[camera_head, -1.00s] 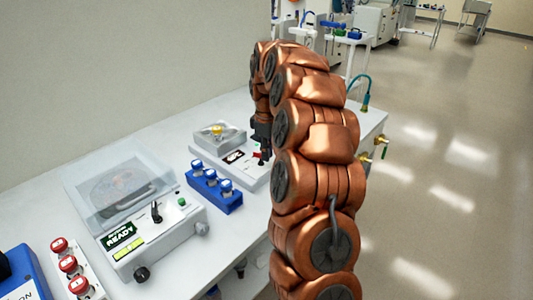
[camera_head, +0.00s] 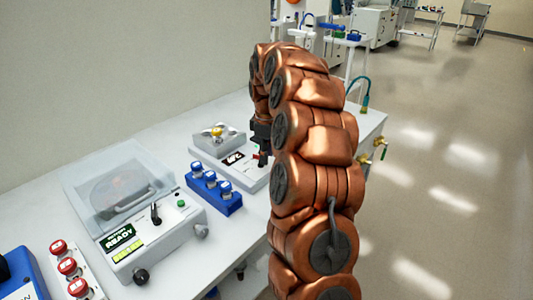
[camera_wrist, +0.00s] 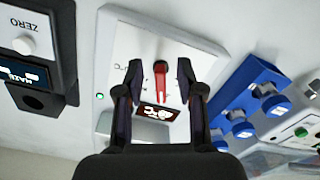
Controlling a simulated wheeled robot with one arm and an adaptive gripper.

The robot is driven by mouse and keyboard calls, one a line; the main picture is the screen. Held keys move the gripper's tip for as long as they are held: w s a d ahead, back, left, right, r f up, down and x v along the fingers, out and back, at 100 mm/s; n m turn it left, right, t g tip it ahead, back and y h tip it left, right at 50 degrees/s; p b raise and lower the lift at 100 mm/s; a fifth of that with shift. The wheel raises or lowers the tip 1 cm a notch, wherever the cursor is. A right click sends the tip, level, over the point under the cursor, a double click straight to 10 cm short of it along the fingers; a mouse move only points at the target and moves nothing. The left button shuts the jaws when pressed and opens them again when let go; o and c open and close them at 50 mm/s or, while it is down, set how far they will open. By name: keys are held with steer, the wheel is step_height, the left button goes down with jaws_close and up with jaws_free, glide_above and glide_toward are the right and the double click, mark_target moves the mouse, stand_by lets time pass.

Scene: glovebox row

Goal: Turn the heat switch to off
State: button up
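The heat switch (camera_wrist: 160,85) is a red lever on the white hot plate unit (camera_wrist: 118,38), seen in the wrist view. My gripper (camera_wrist: 160,69) is open, with one dark finger on each side of the switch. I cannot tell whether either finger touches it. A dark display (camera_wrist: 158,112) with bright characters sits beside the switch, partly behind the fingers. A small green light (camera_wrist: 99,96) is lit on the unit. In the head view my gripper (camera_head: 263,157) is over the right part of the unit (camera_head: 228,166), and my arm hides some of it.
A blue rack (camera_head: 226,205) with several blue-capped vials stands close to the unit. A clear-lidded device reading READY (camera_head: 140,240) is to its left. In the wrist view a dark-fronted instrument marked ZERO (camera_wrist: 28,65) is at the left.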

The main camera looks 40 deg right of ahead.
steer(key=shift+r, duration=0.15)
step_height(320, 180, up, 12)
stand_by(0.7)
stand_by(0.4)
